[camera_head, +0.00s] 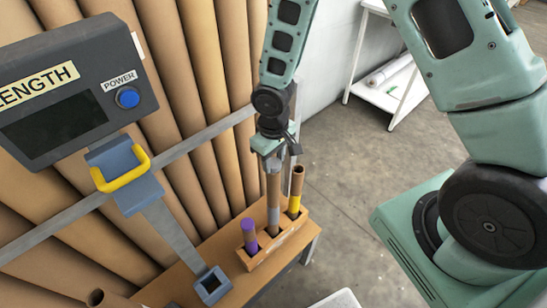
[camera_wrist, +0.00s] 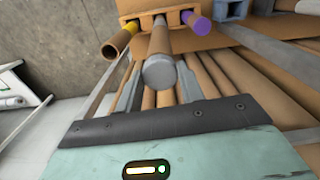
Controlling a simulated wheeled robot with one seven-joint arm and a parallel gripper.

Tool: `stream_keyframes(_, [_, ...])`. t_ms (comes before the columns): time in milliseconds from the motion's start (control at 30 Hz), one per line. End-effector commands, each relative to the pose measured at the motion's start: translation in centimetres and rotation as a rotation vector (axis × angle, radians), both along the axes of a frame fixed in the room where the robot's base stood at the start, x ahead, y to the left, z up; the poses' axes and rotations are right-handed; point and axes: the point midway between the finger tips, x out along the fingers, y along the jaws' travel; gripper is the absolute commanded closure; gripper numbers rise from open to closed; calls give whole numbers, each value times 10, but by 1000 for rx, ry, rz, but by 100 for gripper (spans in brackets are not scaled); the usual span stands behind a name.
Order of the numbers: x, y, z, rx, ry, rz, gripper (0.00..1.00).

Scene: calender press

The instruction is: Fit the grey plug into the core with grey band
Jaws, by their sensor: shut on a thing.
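The core with grey band (camera_head: 273,207) stands upright in the wooden holder (camera_head: 284,240), between two other cores. In the wrist view the core (camera_wrist: 160,40) runs away from the camera, with the grey plug (camera_wrist: 159,73) at its near end. The plug is a round grey piece lined up with the core. My gripper (camera_head: 269,160) is directly above the core, and in the wrist view its fingers (camera_wrist: 158,88) are on either side of the plug, shut on it. The plug's lower part is hidden, so I cannot tell how deep it sits.
A purple-topped core (camera_head: 249,230) stands to the left and an open yellow-banded core (camera_head: 295,195) to the right in the holder. A grey length gauge (camera_head: 70,90) with a yellow handle (camera_head: 122,172) is at left. Large brown rolls (camera_head: 160,50) stand behind a metal rail.

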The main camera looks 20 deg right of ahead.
Motion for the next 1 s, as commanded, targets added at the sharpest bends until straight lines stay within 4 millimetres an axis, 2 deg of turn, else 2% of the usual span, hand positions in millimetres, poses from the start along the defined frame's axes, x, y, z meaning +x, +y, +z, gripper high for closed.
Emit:
stream_keyframes(733, [0,0,-7,0,0,0,83])
stream_keyframes(767, [0,0,-6,0,0,0,59])
stream_keyframes(833, [0,0,-5,0,0,0,40])
stream_keyframes(867, [0,0,-5,0,0,0,37])
stream_keyframes(1000, [0,0,-5,0,0,0,37])
